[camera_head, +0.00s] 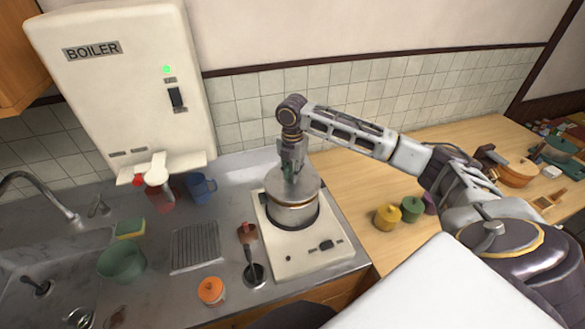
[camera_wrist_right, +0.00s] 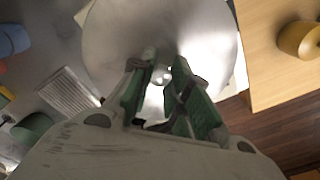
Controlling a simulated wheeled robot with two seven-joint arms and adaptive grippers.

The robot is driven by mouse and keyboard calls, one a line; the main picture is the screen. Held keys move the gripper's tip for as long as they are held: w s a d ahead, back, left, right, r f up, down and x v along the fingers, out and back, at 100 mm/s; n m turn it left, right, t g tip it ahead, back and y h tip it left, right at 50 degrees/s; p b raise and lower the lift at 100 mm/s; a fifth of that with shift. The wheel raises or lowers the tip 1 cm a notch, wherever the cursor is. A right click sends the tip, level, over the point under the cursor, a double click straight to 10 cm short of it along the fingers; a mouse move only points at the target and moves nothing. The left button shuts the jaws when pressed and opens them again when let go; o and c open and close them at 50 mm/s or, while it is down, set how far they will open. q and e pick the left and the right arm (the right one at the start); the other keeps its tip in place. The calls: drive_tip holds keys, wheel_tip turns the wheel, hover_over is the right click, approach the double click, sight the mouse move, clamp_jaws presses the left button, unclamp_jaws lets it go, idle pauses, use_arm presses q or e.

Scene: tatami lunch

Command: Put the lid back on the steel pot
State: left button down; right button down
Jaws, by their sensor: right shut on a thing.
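The steel pot (camera_head: 292,215) stands on the portable stove (camera_head: 318,250) on the steel counter. Its round steel lid (camera_head: 309,184) is over the pot's mouth, with a thin band showing between lid and pot; I cannot tell whether it is fully seated. My right gripper (camera_head: 291,172) comes down from above and is shut on the lid's knob. In the right wrist view the lid (camera_wrist_right: 110,40) fills the top middle and the fingertips (camera_wrist_right: 162,78) close around the small knob. My left gripper is not in view.
A boiler (camera_head: 130,80) hangs on the wall behind. A blue mug (camera_head: 201,188), a sponge (camera_head: 130,228), a green bowl (camera_head: 121,262), a drain rack (camera_head: 195,247) and an orange-lidded jar (camera_head: 211,290) are left of the stove. Small yellow (camera_head: 387,217) and green (camera_head: 411,209) pots stand right, on wood.

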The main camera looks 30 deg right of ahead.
drive_tip(key=shift+f, duration=0.75)
drive_tip(key=shift+f, duration=0.15)
idle(2.1)
drive_tip(key=c, duration=0.8)
unclamp_jaws()
drive_tip(key=shift+r, duration=0.2)
drive_tip(key=shift+r, duration=3.3)
drive_tip(key=shift+c, duration=0.4)
